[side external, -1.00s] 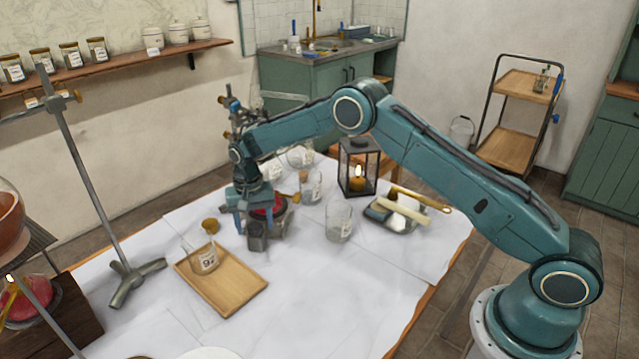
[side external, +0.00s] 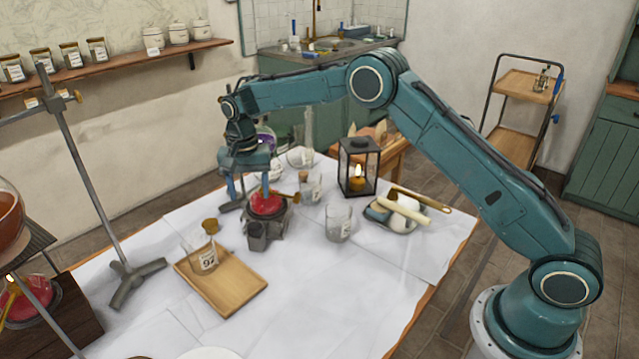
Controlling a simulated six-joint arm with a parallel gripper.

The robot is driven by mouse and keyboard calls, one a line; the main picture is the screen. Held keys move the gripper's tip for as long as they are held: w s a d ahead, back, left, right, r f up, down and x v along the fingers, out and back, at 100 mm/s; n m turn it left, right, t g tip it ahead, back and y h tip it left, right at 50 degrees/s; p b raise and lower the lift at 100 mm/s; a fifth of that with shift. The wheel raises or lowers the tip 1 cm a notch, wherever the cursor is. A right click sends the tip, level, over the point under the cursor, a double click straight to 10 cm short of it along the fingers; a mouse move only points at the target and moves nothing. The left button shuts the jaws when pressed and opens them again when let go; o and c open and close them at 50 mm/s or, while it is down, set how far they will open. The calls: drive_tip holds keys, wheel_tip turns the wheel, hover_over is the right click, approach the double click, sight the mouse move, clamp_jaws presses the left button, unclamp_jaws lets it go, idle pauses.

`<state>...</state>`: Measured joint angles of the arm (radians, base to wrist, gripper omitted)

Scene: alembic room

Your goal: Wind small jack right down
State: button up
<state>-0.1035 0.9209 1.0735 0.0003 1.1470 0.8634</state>
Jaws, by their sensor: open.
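A small dark stand (side external: 268,232), which may be the small jack, is on the white-covered table with a rounded red body (side external: 266,204) on it. A brass-coloured piece (side external: 291,196) sticks out at its right; I cannot tell if it is the winding knob. My gripper (side external: 248,190) points down, open, with blue fingers apart. In this view its right finger overlaps the top of the red body; I cannot tell if they touch. Nothing shows between the fingers. The jack's mechanism is too small to make out.
A wooden tray (side external: 235,295) with a labelled beaker (side external: 202,258) is at front left. A glass beaker (side external: 339,223), a lantern (side external: 358,165) with a lit candle and a loaded dish (side external: 413,226) are to the right.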

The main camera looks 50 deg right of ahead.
drive_tip(key=s+d+r+n+t, duration=0.1)
drive_tip(key=s+r, duration=0.5)
drive_tip(key=r, duration=0.3)
drive_tip(key=s+d+r+n+t, duration=0.1)
drive_tip(key=s+d+r+n, duration=0.1)
drive_tip(key=s+r, duration=0.4)
drive_tip(key=shift+s+r, duration=0.3)
drive_tip(key=shift+r, duration=1.65)
drive_tip(key=shift+d, duration=0.1)
drive_tip(key=s+d+r+n+t, duration=0.1)
drive_tip(key=s+r, duration=0.1)
drive_tip(key=s, duration=0.6)
drive_tip(key=s+d+r+n+t, duration=0.1)
drive_tip(key=s+r+n, duration=0.15)
drive_tip(key=s, duration=0.55)
drive_tip(key=s+f+n, duration=0.1)
drive_tip(key=s+f, duration=0.1)
drive_tip(key=s, duration=0.5)
drive_tip(key=s+d+f+n+t, duration=0.1)
drive_tip(key=s+f, duration=0.1)
drive_tip(key=s, duration=0.5)
drive_tip(key=shift+f+t, duration=0.3)
